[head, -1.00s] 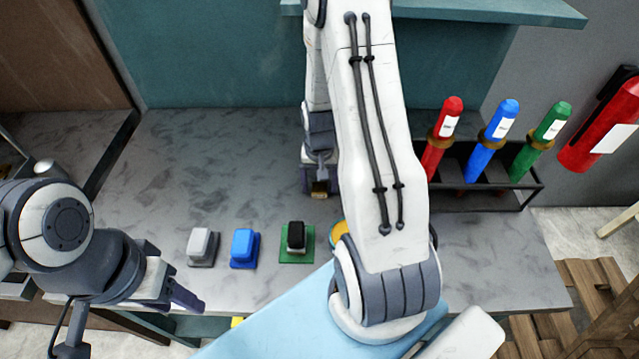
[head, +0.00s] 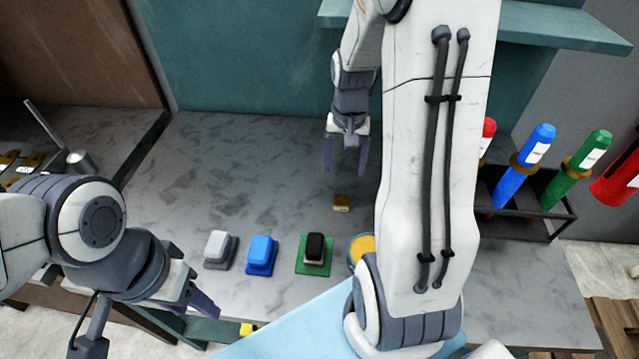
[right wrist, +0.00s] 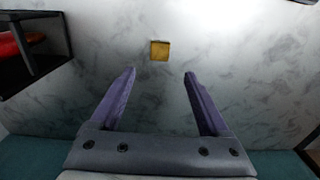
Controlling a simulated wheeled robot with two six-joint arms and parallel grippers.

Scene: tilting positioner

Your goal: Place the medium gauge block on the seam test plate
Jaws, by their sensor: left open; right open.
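A small brass-coloured block (head: 341,202), which looks like a gauge block, sits on the bare marbled worktop. It also shows in the right wrist view (right wrist: 160,51), just beyond the fingertips. I cannot tell whether it is the medium one. My right gripper (head: 347,168) is open and empty, behind the block and apart from it; in its wrist view its fingers (right wrist: 159,74) are spread wide. My left gripper (head: 198,297) is open at the worktop's front left edge. I cannot make out a seam test plate for sure; a yellow round part (head: 361,246) is partly hidden by my right arm.
A grey block (head: 217,247), a blue block (head: 262,252) and a black block (head: 315,247) on a green base stand along the front. A rack (head: 530,212) with red, blue and green cylinders stands right. Gold pieces (head: 10,157) lie far left. The back-left worktop is clear.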

